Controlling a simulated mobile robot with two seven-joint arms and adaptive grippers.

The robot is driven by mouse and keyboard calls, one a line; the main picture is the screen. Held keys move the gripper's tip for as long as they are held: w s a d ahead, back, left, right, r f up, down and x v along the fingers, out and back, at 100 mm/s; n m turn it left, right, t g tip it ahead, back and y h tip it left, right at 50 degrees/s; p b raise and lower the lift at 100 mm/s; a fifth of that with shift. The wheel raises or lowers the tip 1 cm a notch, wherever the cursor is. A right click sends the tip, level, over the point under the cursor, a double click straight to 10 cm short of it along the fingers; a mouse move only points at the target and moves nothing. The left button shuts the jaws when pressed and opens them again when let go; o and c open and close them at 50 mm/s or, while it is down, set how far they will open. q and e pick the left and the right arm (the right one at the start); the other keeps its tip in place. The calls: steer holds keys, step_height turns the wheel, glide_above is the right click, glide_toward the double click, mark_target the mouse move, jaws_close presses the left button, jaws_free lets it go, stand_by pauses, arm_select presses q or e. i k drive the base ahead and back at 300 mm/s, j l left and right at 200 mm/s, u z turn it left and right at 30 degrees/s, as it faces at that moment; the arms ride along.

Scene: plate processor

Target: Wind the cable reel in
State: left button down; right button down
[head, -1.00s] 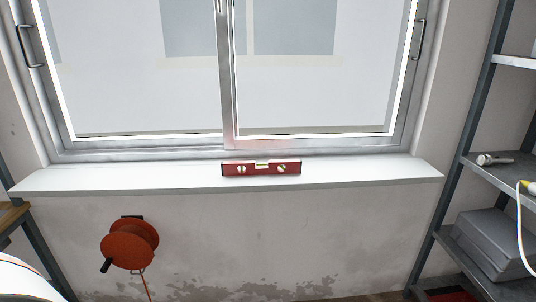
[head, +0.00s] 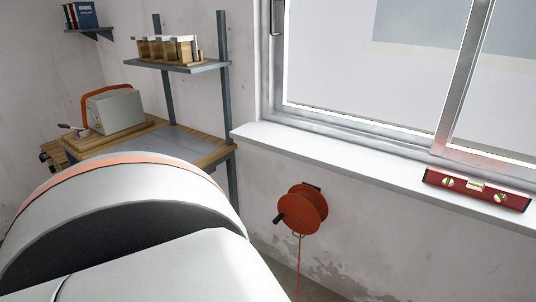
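The cable reel (head: 306,208) is orange-red and mounted on the wall below the window sill, right of centre in the head view. A black crank handle (head: 278,220) sticks out at its lower left. An orange cable (head: 299,262) hangs from the reel straight down towards the floor and leaves the picture at the bottom. Neither of my grippers is in view. A large white and orange part of my own body fills the lower left and hides the floor there.
A red spirit level (head: 477,189) lies on the white window sill (head: 345,160). The wall around the reel is clear.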

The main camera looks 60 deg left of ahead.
mark_target(303, 209)
steer(key=k+j+u, duration=0.2)
steer(key=j, duration=0.25)
steer(key=j+u, duration=0.15)
steer(key=j, duration=0.3)
steer(key=k+j+u, duration=0.2)
steer(key=j, duration=0.3)
steer(key=j+u, duration=0.15)
steer(key=j, duration=0.35)
steer(key=i+j+u, duration=0.2)
steer(key=j, duration=0.3)
steer(key=i, duration=0.4)
steer(key=k+j+z, duration=0.2)
steer(key=z, duration=0.2)
steer(key=k+j+z, duration=0.15)
steer(key=k+z, duration=0.4)
steer(key=z, duration=0.2)
steer(key=k+z, duration=0.35)
